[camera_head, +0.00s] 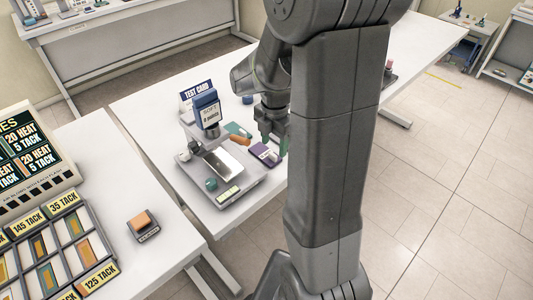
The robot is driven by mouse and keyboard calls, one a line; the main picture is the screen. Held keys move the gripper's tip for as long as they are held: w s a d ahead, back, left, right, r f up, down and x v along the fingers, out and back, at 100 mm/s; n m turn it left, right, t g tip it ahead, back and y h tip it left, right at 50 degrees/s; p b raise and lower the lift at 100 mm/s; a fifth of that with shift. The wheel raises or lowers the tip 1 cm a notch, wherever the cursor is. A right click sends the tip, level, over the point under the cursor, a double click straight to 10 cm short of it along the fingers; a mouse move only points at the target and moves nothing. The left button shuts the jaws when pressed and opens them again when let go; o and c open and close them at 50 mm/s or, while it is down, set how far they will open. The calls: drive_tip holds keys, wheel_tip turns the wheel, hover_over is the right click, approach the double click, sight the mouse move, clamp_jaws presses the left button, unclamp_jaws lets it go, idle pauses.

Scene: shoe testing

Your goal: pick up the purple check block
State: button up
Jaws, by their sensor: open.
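A small dark purple block (265,154) lies on the white table beside the right edge of the grey test device. My gripper (273,138) points down just above and behind it, with its greenish fingers apart. The fingertips are close to the block, but I cannot tell whether they touch it. My arm hides the table to the right of the block.
The grey test device (226,192) has a silver plate and a blue display. An orange piece (240,141) and a teal piece (236,129) lie close to the gripper. A "TEST CARD" sign (196,90) stands behind. A labelled tray (55,245) is on the left table.

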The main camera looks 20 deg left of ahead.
sight(273, 154)
drive_tip(key=shift+a+f, duration=0.15)
drive_tip(key=shift+f, duration=1.7)
drive_tip(key=shift+c, duration=0.4)
drive_tip(key=c, duration=1)
drive_tip(key=shift+r, duration=0.1)
